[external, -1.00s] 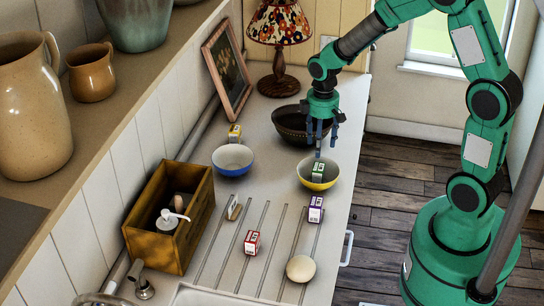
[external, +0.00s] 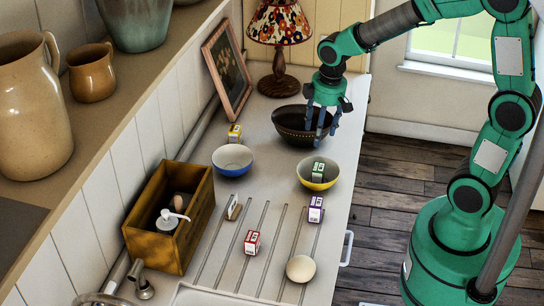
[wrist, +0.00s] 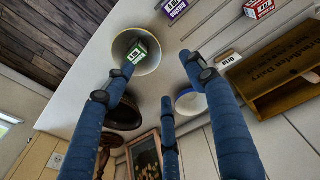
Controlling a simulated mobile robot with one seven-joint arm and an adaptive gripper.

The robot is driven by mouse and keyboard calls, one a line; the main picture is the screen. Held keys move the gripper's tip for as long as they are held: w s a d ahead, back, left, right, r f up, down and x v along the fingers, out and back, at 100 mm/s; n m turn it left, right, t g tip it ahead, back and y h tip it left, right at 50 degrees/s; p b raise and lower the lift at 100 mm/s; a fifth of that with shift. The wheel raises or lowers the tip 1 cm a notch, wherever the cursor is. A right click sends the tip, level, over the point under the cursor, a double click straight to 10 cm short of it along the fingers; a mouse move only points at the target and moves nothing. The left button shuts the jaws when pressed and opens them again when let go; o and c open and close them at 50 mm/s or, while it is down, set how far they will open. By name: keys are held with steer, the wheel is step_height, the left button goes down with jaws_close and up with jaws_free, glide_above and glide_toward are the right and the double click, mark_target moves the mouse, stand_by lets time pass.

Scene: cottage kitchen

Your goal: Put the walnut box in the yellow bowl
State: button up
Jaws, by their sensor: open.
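The yellow bowl (external: 329,185) stands on the counter; it is also in the wrist view (wrist: 150,65). A small green-and-white box (external: 318,172) sits tilted inside it, and it shows in the wrist view (wrist: 137,52). The lettering is too small to tell whether this is the walnut box. My gripper (external: 321,130) is open and empty, above and behind the yellow bowl, in front of the dark bowl. Its three blue fingers (wrist: 162,86) are spread in the wrist view, apart from the box.
A blue bowl (external: 233,160), dark bowl (external: 291,124), yellow box (external: 234,132), purple box (external: 316,208), red box (external: 252,242), tan-sided box (external: 233,207) and pale round object (external: 300,268) stand on the counter. A wooden crate (external: 157,240) is at left. A lamp (external: 278,75) stands behind.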

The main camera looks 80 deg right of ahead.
steer(key=s+a+r+t, duration=0.4)
steer(key=s+a+r, duration=1.2)
steer(key=a, duration=0.2)
steer(key=shift+a+r+y, duration=0.3)
steer(key=shift+a+r, duration=0.05)
steer(key=shift+a, duration=0.05)
steer(key=shift+s+f, duration=0.1)
step_height(320, 180, down, 6)
steer(key=b, duration=0.6)
